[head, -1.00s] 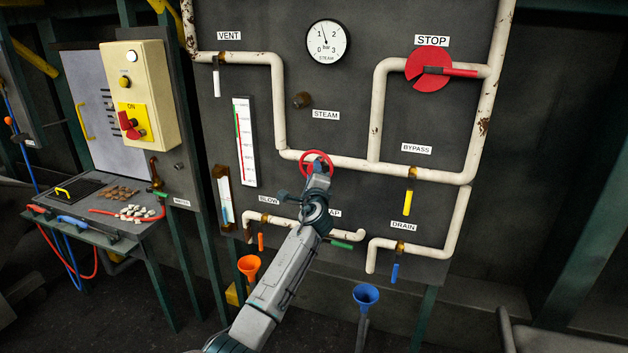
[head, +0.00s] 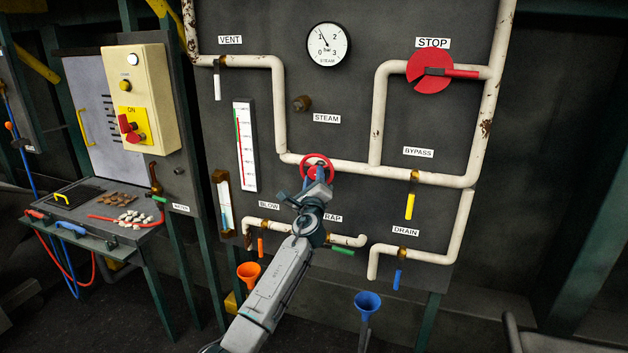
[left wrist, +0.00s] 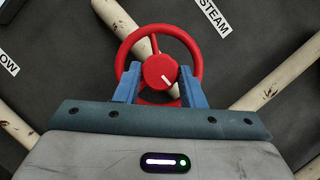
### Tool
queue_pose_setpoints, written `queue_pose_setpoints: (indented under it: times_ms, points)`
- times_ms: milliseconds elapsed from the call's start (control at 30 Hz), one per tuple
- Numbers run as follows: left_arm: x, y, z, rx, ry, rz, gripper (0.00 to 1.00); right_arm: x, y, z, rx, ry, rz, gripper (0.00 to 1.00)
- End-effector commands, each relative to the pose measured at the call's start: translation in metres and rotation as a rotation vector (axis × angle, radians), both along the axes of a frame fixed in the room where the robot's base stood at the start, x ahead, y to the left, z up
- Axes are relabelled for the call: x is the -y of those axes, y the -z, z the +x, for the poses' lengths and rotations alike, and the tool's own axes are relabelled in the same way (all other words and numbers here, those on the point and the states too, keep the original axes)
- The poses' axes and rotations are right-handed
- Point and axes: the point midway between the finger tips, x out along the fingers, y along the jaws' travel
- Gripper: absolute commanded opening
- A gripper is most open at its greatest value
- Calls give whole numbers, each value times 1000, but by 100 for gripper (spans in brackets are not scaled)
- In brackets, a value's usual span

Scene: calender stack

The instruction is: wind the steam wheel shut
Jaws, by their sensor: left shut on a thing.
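The red steam wheel (head: 318,160) sits on the white pipe below the STEAM label. My left gripper (head: 317,178) reaches up to the wheel. In the left wrist view its two blue fingers (left wrist: 160,88) lie on either side of the hub, shut on the wheel. The lower rim is partly hidden behind the gripper. My right gripper is not in view.
A steam gauge (head: 328,44) above has its needle near 1. Close by are a green-handled trap valve (head: 342,251), an orange funnel (head: 249,272), a blue funnel (head: 367,303) and a yellow bypass handle (head: 409,206). A side table (head: 150,236) stands left.

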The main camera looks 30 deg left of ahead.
Motion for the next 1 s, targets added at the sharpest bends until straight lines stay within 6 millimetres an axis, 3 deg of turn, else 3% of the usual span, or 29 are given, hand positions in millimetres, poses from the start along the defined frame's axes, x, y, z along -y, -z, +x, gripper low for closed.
queue_pose_setpoints:
  times_ms: [200, 233, 333, 700, 1000]
  points:
    - [0, 0, 0, -2, -1, 2, 13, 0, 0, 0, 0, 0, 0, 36]
    - [0, 0, 0, -1, -1, 3, 40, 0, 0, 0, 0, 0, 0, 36]
    - [0, 0, 0, -1, -1, 2, 58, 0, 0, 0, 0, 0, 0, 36]
    - [3, 3, -5, -1, 1, 0, 58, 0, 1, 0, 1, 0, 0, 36]
    - [28, 19, -50, 0, 1, -1, 58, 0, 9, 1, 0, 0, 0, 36]
